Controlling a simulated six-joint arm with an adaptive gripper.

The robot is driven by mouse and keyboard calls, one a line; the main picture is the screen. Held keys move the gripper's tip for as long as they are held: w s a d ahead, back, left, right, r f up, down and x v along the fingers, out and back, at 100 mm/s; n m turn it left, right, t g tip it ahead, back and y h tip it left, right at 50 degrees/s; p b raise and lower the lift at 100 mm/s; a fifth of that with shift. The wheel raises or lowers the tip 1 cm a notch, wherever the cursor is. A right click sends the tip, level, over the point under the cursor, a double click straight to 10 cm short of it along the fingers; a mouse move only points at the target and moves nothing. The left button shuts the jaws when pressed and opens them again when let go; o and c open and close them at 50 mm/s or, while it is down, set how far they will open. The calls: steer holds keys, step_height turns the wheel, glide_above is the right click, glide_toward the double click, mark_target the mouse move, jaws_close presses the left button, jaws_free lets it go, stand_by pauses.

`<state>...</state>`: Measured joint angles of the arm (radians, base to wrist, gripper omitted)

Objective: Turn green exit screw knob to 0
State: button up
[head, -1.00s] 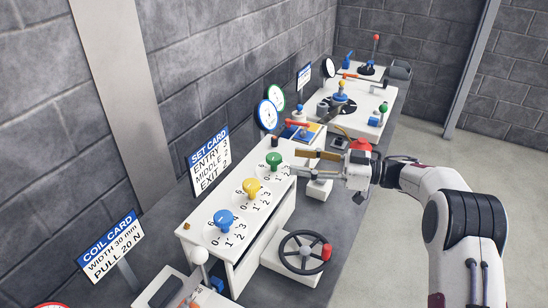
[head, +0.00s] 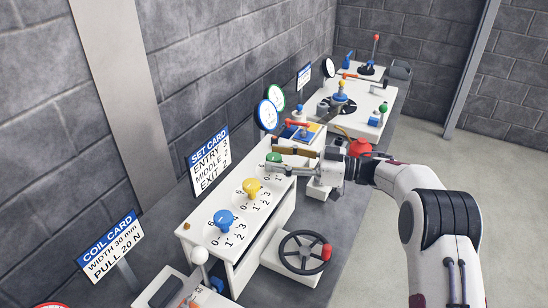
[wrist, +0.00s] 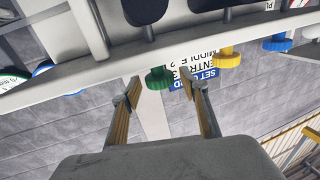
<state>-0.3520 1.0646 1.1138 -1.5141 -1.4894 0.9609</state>
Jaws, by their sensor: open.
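The green exit knob (head: 273,158) is the farthest of three knobs on the white box and is partly covered by my gripper in the head view. In the wrist view the green knob (wrist: 158,78) shows between and just beyond my two fingertips. My gripper (head: 281,161) is open, with its tan-padded fingers on either side of the knob; I cannot tell whether either touches it. In the wrist view my gripper (wrist: 160,86) holds nothing. The green knob's pointer and most of its number dial are hidden.
A yellow knob (head: 252,187) and a blue knob (head: 224,218) stand nearer on the same white box (head: 235,248). The set card (head: 209,160) behind reads entry 3, middle 2, exit 2. A handwheel (head: 303,252) is in front. Red-handled equipment (head: 300,124) stands close behind my gripper.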

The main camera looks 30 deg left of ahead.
steer(key=shift+x, duration=0.8)
steer(key=c, duration=1.1)
steer(key=shift+a+r+m+t+y, duration=0.15)
steer(key=shift+m+t, duration=0.35)
steer(key=shift+t, duration=0.35)
steer(key=shift+d+r+m+t+y, duration=0.15)
steer(key=shift+m+t, duration=0.35)
steer(key=shift+t, duration=0.35)
steer(key=shift+f+m+t, duration=0.2)
steer(key=shift+m+t, duration=0.4)
steer(key=shift+t, duration=0.2)
steer(key=o, duration=1.1)
steer(key=shift+d+f, duration=0.1)
steer(key=shift+d, duration=0.05)
